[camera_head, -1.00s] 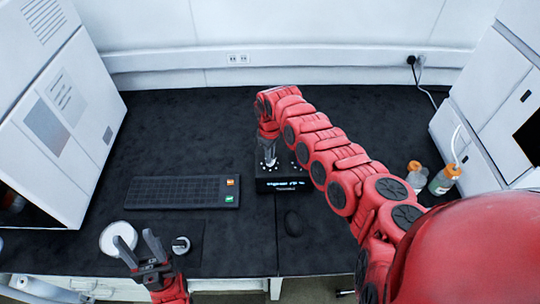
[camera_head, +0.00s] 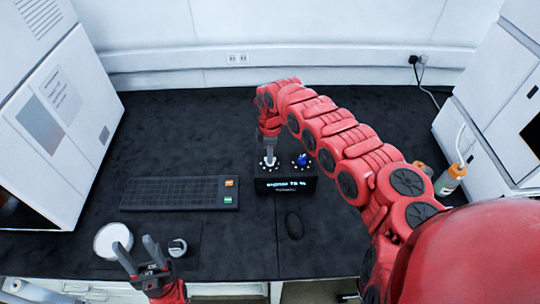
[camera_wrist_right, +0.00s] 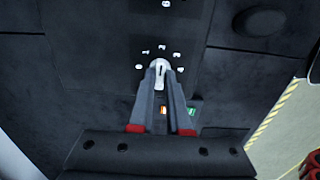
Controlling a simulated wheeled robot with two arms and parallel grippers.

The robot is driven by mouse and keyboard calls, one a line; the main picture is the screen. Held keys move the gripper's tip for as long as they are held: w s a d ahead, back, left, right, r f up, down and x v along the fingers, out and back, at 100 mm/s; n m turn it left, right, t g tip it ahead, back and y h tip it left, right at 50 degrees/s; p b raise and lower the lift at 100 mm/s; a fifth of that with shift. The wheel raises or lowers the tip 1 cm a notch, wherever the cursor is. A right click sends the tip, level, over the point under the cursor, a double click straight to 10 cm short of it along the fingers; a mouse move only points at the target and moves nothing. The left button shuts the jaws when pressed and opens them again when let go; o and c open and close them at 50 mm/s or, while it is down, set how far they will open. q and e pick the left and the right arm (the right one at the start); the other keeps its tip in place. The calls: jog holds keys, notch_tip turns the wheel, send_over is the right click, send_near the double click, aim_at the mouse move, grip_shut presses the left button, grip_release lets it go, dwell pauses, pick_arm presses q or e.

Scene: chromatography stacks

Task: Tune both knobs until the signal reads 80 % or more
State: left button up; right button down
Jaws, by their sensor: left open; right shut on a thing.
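The black tuning box (camera_head: 270,186) stands on the dark bench with a lit display (camera_head: 287,184) on its front. The display shows a signal percentage, perhaps in the seventies, but it is too blurred to read surely. A white knob (camera_wrist_right: 160,76) with a dark pointer line and white marks around it is on the box top. My right gripper (camera_head: 268,157) is shut on this knob from above; the fingers (camera_wrist_right: 160,72) flank it in the wrist view. The blue knob (camera_head: 302,160), to its right, is free. My left gripper (camera_head: 134,252) is open and empty near the front edge.
A white round dish (camera_head: 111,238) and a small metallic item (camera_head: 178,247) are near my left gripper. An orange-capped bottle (camera_head: 449,180) stands at right.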

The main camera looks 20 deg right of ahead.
dwell(0.3)
jog(key=c, duration=0.9)
grip_release()
jog(key=shift+r, duration=0.1)
notch_tip(320, 180, up, 17)
jog(key=b, duration=0.4)
jog(key=shift+r+b, duration=0.15)
jog(key=shift+b, duration=0.25)
jog(key=shift+w, duration=0.1)
